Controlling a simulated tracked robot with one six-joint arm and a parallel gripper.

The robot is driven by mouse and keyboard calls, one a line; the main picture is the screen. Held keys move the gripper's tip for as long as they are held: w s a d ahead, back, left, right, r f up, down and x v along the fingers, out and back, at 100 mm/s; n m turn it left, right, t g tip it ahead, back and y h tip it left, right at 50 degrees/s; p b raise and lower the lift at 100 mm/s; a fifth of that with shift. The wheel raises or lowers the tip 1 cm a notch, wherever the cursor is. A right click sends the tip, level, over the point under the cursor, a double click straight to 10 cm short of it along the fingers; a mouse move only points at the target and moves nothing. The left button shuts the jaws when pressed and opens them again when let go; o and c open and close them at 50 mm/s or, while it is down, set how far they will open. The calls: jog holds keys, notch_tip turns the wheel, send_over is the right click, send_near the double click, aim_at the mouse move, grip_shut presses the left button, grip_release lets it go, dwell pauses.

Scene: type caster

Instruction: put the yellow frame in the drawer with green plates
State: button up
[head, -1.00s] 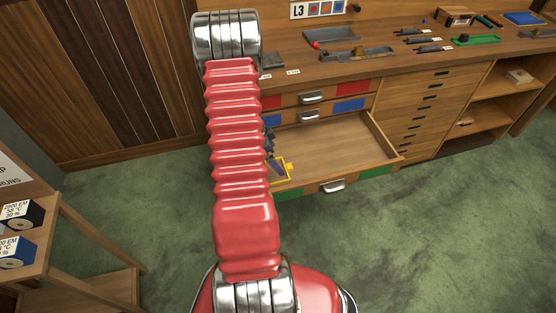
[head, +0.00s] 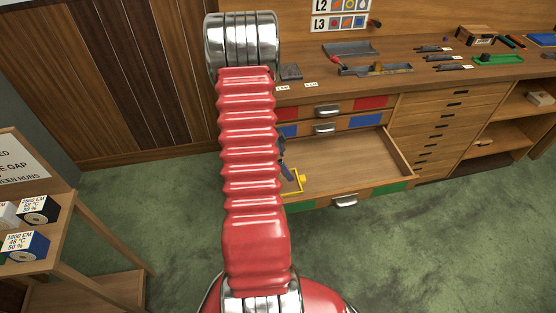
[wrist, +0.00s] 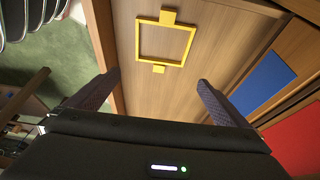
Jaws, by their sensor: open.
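The yellow frame (wrist: 165,42) is a thin square outline with a tab on two opposite sides. In the wrist view it appears to lie flat on the drawer floor, beyond my fingertips and apart from them. In the head view it shows partly (head: 299,180), at the left front of the open drawer with green plates (head: 391,189). My gripper (wrist: 155,88) is open and empty, with its fingers spread on either side below the frame. In the head view my gripper (head: 286,168) is mostly hidden behind my red arm. The drawer's left end is hidden too.
Above the open drawer are shut drawers with blue plates (head: 365,121) and red plates (head: 371,102). The bench top (head: 420,66) holds trays and small tools. A wooden rack with boxes (head: 28,246) stands at the left. The drawer's middle and right are empty.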

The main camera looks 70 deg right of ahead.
jog(key=shift+r, duration=0.1)
jog(key=w+a+r+n+t+h, duration=0.2)
jog(key=w+a+r+n+t, duration=0.2)
jog(key=w+a+r+n, duration=1.35)
jog(key=s+a+r+n+t+y, duration=0.1)
jog(key=a+r+n, duration=0.3)
jog(key=a, duration=0.7)
jog(key=s+a+r+n+t+y, duration=0.1)
jog(key=a+r+n, duration=0.3)
jog(key=a, duration=0.8)
jog(key=a+r+n+t+y, duration=0.2)
jog(key=a+r+n+t, duration=0.1)
jog(key=a+r, duration=0.5)
jog(key=a+n, duration=0.1)
jog(key=a, duration=0.2)
jog(key=shift+s+a, duration=0.4)
